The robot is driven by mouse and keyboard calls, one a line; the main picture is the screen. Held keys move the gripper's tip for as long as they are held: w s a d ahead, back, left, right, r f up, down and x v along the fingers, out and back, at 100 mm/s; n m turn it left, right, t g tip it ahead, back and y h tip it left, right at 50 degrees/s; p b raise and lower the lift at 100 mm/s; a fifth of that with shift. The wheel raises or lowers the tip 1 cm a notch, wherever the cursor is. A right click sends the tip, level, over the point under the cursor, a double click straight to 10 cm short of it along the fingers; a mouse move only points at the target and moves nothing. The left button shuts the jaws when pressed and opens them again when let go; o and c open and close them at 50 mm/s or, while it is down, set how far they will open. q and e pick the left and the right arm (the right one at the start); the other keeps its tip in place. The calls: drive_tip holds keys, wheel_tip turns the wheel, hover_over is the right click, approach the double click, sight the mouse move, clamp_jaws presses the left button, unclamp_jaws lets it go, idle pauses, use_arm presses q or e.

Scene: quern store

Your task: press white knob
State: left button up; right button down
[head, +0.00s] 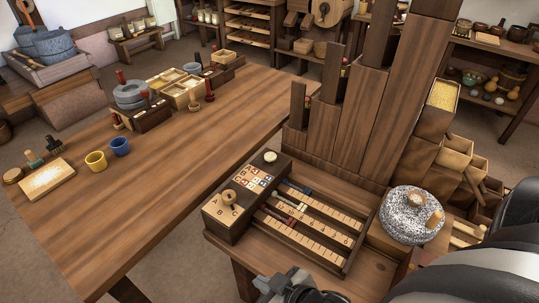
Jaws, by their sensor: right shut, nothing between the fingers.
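A small white knob (270,156) stands on top of a dark wooden control box (229,218), at the box's far right end. The box also carries a panel of coloured tiles in its middle and a wooden dial (229,197) beside letters at its near end. My right gripper (268,286) is at the bottom edge, partly cut off. It is shut and empty, well apart from the knob and nearer to me. My left gripper is not in view.
Slider rails (306,222) lie right of the box, and a speckled quern stone (412,215) stands beyond them. Tall wooden panels (358,125) rise behind. A long table (175,178) at left holds cups, trays and small stones.

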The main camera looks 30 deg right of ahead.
drive_tip(key=shift+d, duration=0.1)
idle(0.5)
wheel_tip(320, 180, up, 6)
drive_tip(key=d+n+g+h, duration=0.1)
drive_tip(key=d+g, duration=0.1)
drive_tip(key=g, duration=0.3)
drive_tip(key=w+a+f+n+y, duration=0.15)
drive_tip(key=w+n, duration=0.35)
drive_tip(key=w, duration=0.5)
drive_tip(key=w+d, duration=0.3)
drive_tip(key=w, duration=0.2)
drive_tip(key=w+d+n+t, duration=0.1)
drive_tip(key=w+d, duration=0.3)
drive_tip(key=w, duration=0.1)
drive_tip(key=w+d+n+t, duration=0.1)
drive_tip(key=w+d, duration=0.3)
drive_tip(key=w, duration=0.2)
drive_tip(key=shift+r+h+p, duration=0.3)
drive_tip(key=shift+h+p, duration=0.05)
drive_tip(key=shift+p, duration=0.05)
drive_tip(key=w+d+r+t+h, duration=0.1)
drive_tip(key=w+d+r, duration=0.2)
drive_tip(key=d, duration=0.3)
drive_tip(key=w+d+r+t, duration=0.1)
drive_tip(key=w+d+r, duration=0.2)
drive_tip(key=d, duration=0.3)
drive_tip(key=shift+w+d+r+m+h, duration=0.15)
drive_tip(key=shift+w+d+m+h, duration=0.25)
drive_tip(key=shift+w, duration=0.3)
drive_tip(key=shift+a, duration=0.1)
